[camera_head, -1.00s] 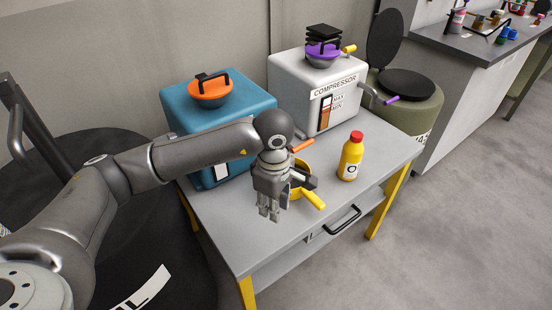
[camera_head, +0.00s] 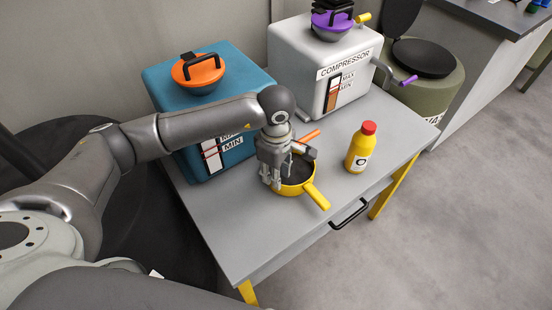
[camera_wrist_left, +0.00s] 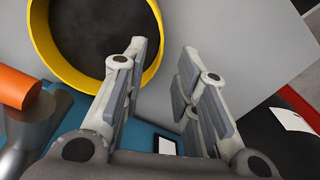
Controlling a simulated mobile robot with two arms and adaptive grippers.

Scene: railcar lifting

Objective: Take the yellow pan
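The yellow pan (camera_head: 309,188) sits on the grey table, with a dark inside and a yellow handle pointing toward the front right. My left gripper (camera_head: 272,184) hangs by the pan's left side and covers part of it. In the left wrist view the pan (camera_wrist_left: 85,30) is at the upper left, and my left gripper (camera_wrist_left: 162,58) has its fingers apart with nothing between them. One finger overlaps the pan's rim in that view; I cannot tell whether it touches. The pan's handle is outside the wrist view. My right gripper is not in view.
A yellow bottle with a red cap (camera_head: 361,149) stands right of the pan on the table (camera_head: 240,225). A teal box (camera_head: 163,93) with an orange crank handle (camera_head: 308,137) and a white compressor (camera_head: 297,65) stand behind. The table's front left is clear.

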